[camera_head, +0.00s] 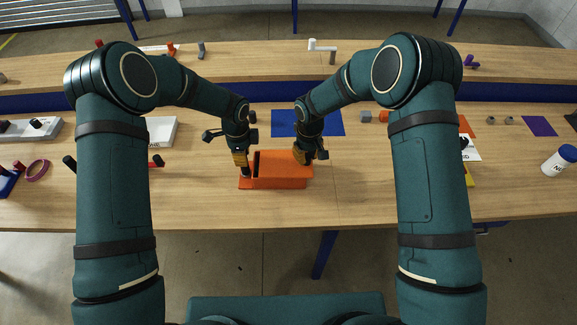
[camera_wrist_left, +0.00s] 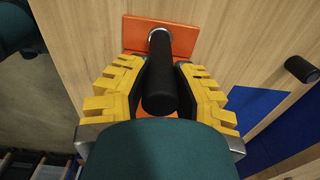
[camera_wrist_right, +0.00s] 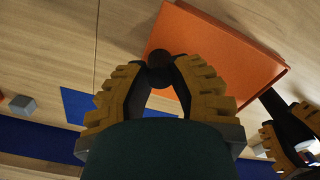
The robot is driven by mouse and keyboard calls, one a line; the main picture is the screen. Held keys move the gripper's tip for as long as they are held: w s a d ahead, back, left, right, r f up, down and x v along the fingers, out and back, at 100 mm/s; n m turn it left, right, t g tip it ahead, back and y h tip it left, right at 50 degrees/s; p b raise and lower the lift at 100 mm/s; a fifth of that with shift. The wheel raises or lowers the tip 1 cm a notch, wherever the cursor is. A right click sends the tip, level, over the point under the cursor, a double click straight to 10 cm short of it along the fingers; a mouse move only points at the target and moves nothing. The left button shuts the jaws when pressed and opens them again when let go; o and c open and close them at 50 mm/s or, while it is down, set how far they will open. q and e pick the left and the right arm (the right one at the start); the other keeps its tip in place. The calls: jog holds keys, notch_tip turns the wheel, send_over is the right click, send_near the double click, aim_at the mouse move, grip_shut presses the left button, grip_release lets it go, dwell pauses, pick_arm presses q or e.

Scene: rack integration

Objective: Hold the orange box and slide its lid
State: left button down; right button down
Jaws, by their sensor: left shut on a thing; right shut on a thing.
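The orange box (camera_head: 285,178) lies on the near table, below my two grippers. An orange plate (camera_head: 245,184) sticks out at its left end; I cannot tell whether this is the lid. My left gripper (camera_head: 242,172) has its fingers either side of a black cylindrical handle (camera_wrist_left: 160,75) that stands on an orange plate (camera_wrist_left: 185,40) in the left wrist view. My right gripper (camera_head: 302,160) is at the box's right far part. In the right wrist view its fingertips close on a dark round knob (camera_wrist_right: 160,66) against the orange face (camera_wrist_right: 225,50).
A blue mat (camera_head: 325,122) lies just behind the box. A white tray (camera_head: 162,132) is to the left, a small grey cube (camera_head: 365,116) to the right. The table in front of the box is clear.

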jog(key=shift+a, duration=0.1)
jog(key=shift+a, duration=1)
jog(key=shift+c, duration=1.1)
grip_release()
jog(key=shift+d, duration=0.1)
jog(key=shift+r, duration=0.2)
notch_tip(320, 180, up, 7)
jog(key=shift+f, duration=0.2)
